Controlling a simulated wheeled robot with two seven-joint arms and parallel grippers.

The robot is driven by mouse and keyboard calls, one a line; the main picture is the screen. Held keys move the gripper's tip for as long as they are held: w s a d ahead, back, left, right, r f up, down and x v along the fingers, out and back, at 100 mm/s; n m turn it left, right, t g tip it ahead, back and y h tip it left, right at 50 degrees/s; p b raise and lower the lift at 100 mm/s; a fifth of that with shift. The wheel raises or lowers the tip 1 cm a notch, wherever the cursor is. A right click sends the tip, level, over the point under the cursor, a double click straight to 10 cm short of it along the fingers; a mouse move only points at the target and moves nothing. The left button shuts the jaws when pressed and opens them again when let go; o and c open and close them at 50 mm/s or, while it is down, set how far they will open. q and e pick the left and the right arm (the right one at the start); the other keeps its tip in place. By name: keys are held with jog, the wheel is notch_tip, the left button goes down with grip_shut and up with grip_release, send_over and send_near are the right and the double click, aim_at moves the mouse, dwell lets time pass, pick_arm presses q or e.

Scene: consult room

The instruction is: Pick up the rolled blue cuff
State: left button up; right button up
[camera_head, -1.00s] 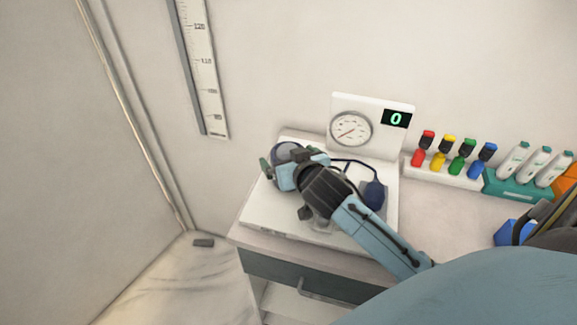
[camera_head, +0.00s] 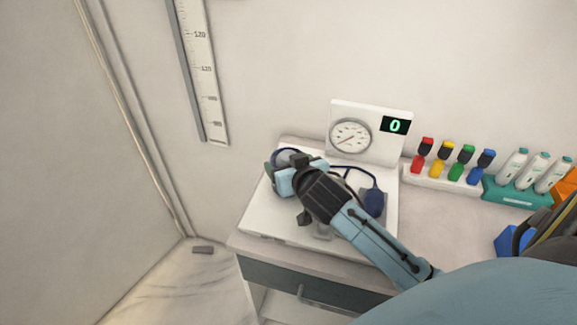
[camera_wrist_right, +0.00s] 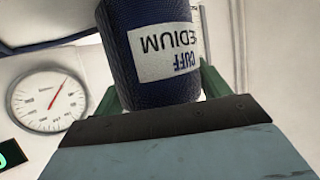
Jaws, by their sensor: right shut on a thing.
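The rolled blue cuff (camera_wrist_right: 155,75) fills the top middle of the right wrist view, dark blue with a white label printed upside down there. The green fingers of my right gripper (camera_wrist_right: 160,92) stand on both sides of it, shut on it. In the head view, only a dark blue edge of the cuff (camera_head: 287,154) shows past my right gripper (camera_head: 277,170), at the back left of the white board. The wrist hides most of it, and I cannot tell how far it is above the board. My left gripper is not in view.
The white board (camera_head: 262,220) carries an upright panel with a round gauge (camera_head: 350,135) and a display reading 0. A blue bulb (camera_head: 375,202) with a tube lies right of my wrist. Colored bottles (camera_head: 445,160) and white tubes (camera_head: 528,170) stand further right. The wall is close behind.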

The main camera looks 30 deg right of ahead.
notch_tip(320, 180, up, 30)
jog(key=p, duration=1.6)
dwell(1.2)
jog(key=shift+r, duration=0.1)
